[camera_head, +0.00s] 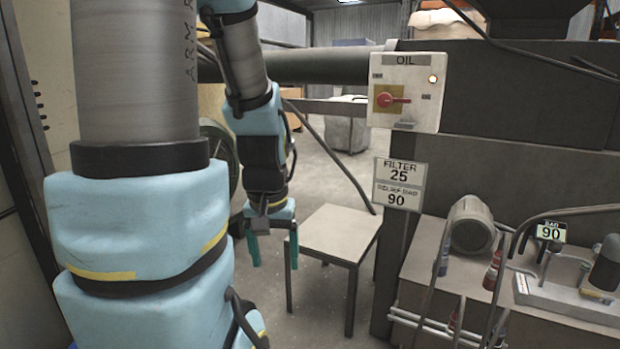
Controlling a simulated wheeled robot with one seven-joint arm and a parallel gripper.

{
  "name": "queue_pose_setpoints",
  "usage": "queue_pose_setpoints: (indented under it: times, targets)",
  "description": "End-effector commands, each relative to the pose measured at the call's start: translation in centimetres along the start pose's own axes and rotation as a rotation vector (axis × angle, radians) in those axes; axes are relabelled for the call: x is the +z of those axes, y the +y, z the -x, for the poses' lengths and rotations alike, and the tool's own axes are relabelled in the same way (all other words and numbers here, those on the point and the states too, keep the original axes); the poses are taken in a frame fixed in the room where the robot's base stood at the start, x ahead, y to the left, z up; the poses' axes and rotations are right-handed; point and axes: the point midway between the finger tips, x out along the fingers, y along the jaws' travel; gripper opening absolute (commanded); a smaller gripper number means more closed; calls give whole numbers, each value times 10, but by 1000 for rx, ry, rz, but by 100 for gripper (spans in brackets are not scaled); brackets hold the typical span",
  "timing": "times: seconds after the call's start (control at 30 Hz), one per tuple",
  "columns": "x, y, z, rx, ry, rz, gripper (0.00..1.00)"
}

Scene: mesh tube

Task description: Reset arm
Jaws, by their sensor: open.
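My gripper (271,252) hangs pointing down left of the picture's middle, at the end of my blue and grey arm. Its two teal fingers are apart, and nothing shows between them. It is in front of the left part of a small beige table (338,233) in this view. I cannot tell whether the fingers are above the table or beside it. My upper arm fills the left side of the picture and hides what is behind it.
An OIL switch box (406,92) with a red handle and a lit lamp is on dark machinery at right. A sign (398,186) reads FILTER 25, RELIEF BAR 90. Below right are a motor (471,226), hoses and a display (550,232) reading 90. Floor shows around the table.

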Motion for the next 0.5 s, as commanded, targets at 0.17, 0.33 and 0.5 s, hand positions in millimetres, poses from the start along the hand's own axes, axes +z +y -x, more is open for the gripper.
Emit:
queue_pose_setpoints:
  times: [0.17, 0.33, 0.5]
  targets:
    - [-8, 0, 51, 0, 2, -2, 79]
    - [-15, 0, 104, 0, 2, -3, 79]
    - [-22, 1, 156, 0, 3, -3, 79]
